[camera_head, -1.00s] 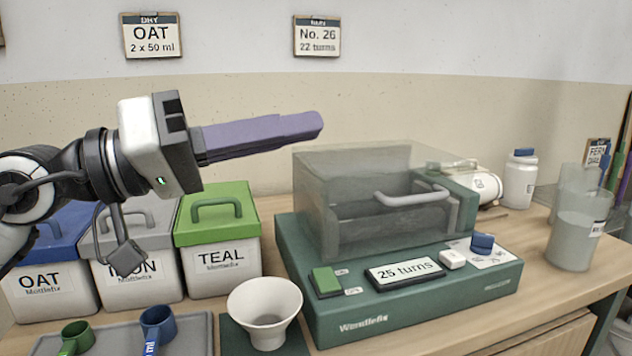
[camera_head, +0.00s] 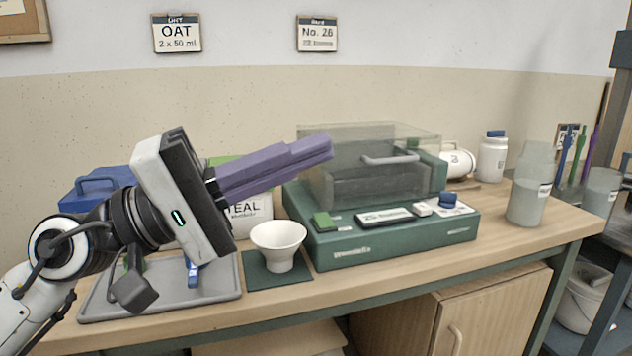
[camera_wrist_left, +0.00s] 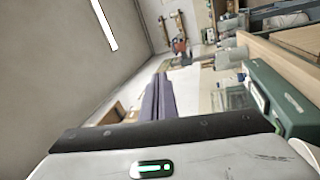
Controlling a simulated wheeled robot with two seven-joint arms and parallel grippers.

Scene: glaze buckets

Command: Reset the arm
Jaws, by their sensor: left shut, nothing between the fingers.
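My left gripper (camera_head: 325,148) comes in from the left in the head view, its purple fingers shut together with nothing between them. It is raised above the bench, pointing right and slightly up, in front of the TEAL bucket and the left edge of the machine's clear cover. In the left wrist view its fingers (camera_wrist_left: 158,95) also show closed. The gripper body hides most of the buckets behind it. My right gripper is not in view.
A green machine (camera_head: 400,235) with a clear cover stands on the bench. A white bowl (camera_head: 278,240) sits on a dark mat before it. A grey tray (camera_head: 110,305) lies below my left arm. Jars (camera_head: 492,158) and a beaker (camera_head: 527,200) stand at right. Bench front right is clear.

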